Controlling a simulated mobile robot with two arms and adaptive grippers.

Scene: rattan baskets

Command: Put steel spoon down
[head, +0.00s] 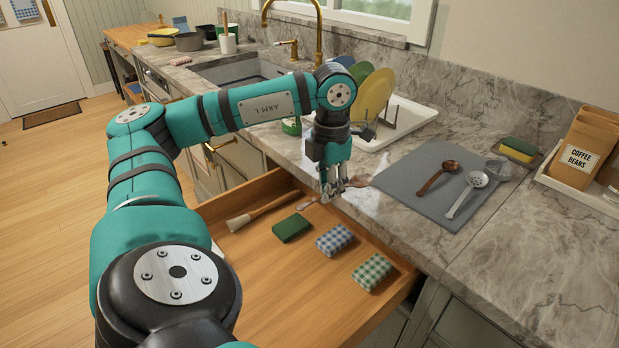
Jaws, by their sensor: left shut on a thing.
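My left gripper (333,194) points down over the back edge of the open wooden drawer (290,275), beside the counter front. It is shut on the steel spoon (358,182). I cannot tell whether the spoon touches anything below. My right gripper is not in view.
The drawer holds a brush (262,211), a green sponge (292,228), a blue checked cloth (334,239) and a green checked cloth (372,271). A grey mat (415,190) on the counter holds a brown ladle (437,177) and a slotted spoon (466,193). A dish rack (400,118) stands behind.

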